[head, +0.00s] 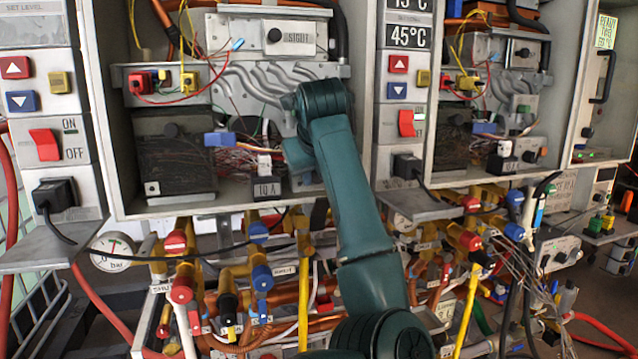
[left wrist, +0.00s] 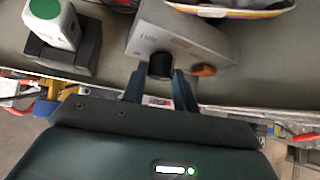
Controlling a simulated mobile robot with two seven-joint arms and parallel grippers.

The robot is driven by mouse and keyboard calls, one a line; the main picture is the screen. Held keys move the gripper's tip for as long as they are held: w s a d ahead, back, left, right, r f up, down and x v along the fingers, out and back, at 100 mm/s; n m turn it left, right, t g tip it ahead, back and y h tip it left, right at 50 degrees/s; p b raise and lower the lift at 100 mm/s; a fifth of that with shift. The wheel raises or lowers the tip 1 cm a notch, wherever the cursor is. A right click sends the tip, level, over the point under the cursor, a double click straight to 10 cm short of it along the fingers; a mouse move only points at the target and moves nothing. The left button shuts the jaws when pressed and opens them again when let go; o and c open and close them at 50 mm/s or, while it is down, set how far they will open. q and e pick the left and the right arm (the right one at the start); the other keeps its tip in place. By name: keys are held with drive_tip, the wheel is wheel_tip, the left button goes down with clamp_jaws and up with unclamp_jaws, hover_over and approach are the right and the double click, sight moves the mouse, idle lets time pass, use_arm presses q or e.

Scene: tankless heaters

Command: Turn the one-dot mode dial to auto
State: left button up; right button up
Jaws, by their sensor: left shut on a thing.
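The mode dial (left wrist: 160,66) is a small black knob on the front of a pale grey box (left wrist: 205,42) in the left wrist view. My left gripper (left wrist: 160,78) has one finger on each side of the dial and is shut on it. Small marks beside the dial are too blurred to read, so I cannot tell its setting or any dots. In the head view my dark green left arm reaches up to the left open heater cabinet. My left gripper (head: 299,155) shows partly at its lower right, and the arm hides the dial there. My right gripper is in neither view.
An orange-brown part (left wrist: 203,70) sits on the box right of the dial. A white block with a green top (left wrist: 48,22) stands left on the shelf. Pipes and valves (head: 180,290) crowd below the cabinet. A second open heater (head: 500,100) stands right.

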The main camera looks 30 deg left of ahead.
use_arm(q)
drive_tip(key=t+b, duration=0.1)
drive_tip(key=n+h+b, duration=0.1)
drive_tip(key=b, duration=0.1)
drive_tip(key=shift+s+a+f+t+b, duration=0.1)
drive_tip(key=shift+s+f+t+b, duration=0.05)
drive_tip(key=shift+f+t+b, duration=0.2)
drive_tip(key=shift+n+t+h+b, duration=0.3)
drive_tip(key=shift+t+b, duration=0.15)
drive_tip(key=shift+b, duration=0.55)
drive_tip(key=shift+s+b, duration=0.1)
drive_tip(key=shift+b, duration=0.4)
drive_tip(key=shift+a+n+t+h+b, duration=0.1)
drive_tip(key=shift+n+t+h+b, duration=0.25)
drive_tip(key=shift+b, duration=0.2)
drive_tip(key=shift+r, duration=0.1)
drive_tip(key=shift+r+t+b, duration=0.1)
drive_tip(key=shift+t+b, duration=0.15)
drive_tip(key=shift+b, duration=0.1)
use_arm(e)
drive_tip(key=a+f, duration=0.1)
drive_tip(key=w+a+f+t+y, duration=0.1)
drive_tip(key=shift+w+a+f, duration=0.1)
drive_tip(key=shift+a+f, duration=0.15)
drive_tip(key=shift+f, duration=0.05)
use_arm(q)
drive_tip(key=o, duration=1)
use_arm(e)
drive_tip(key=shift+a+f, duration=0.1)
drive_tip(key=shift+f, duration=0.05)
